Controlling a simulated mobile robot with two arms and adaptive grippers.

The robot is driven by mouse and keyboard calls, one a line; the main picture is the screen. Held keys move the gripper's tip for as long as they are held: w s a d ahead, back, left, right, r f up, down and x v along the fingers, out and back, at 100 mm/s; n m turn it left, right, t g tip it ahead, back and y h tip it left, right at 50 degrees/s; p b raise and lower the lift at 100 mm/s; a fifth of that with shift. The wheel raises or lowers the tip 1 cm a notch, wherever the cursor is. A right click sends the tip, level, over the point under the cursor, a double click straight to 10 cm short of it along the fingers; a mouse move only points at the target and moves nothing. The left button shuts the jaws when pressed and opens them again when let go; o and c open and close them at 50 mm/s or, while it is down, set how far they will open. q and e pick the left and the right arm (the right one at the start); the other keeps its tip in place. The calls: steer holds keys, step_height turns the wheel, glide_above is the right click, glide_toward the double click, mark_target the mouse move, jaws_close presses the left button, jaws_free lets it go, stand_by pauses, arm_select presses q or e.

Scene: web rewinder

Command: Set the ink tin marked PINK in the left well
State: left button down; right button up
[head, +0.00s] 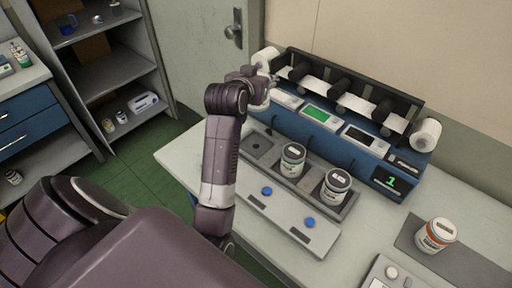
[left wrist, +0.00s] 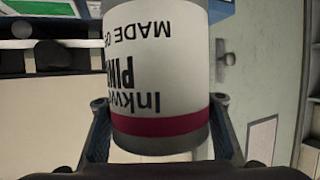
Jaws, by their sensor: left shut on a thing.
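In the left wrist view, my left gripper (left wrist: 160,102) is shut around a white ink tin (left wrist: 165,70) with a crimson band. Its label reads PIN, the rest cut off by the curve, and appears upside down. In the head view, my left gripper (head: 264,86) is at the left end of the rewinder, above and behind the left well (head: 257,145); the tin is hard to make out there. The left well is empty. A green-banded tin (head: 292,160) stands in the middle well and a dark-banded tin (head: 335,187) in the right well. My right gripper is not in view.
The blue rewinder (head: 350,150) with white rolls stands behind the well tray. A front panel (head: 285,218) carries two blue knobs. An orange-banded tin (head: 437,235) stands on a dark mat at right. Shelves (head: 115,70) and a door are at left.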

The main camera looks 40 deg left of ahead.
arm_select(q)
steer(key=shift+n+g+y, duration=0.3)
steer(key=shift+n+y, duration=0.2)
steer(key=shift+y, duration=0.2)
steer(key=f, duration=0.4)
steer(key=a+f, duration=0.1)
steer(key=f, duration=0.9)
steer(key=shift+w+a, duration=0.2)
steer(key=shift+f, duration=2.45)
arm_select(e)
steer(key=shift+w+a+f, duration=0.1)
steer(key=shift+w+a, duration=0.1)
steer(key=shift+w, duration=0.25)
arm_select(q)
steer(key=c, duration=0.9)
jaws_free()
steer(key=shift+f, duration=0.15)
steer(key=shift+c, duration=0.2)
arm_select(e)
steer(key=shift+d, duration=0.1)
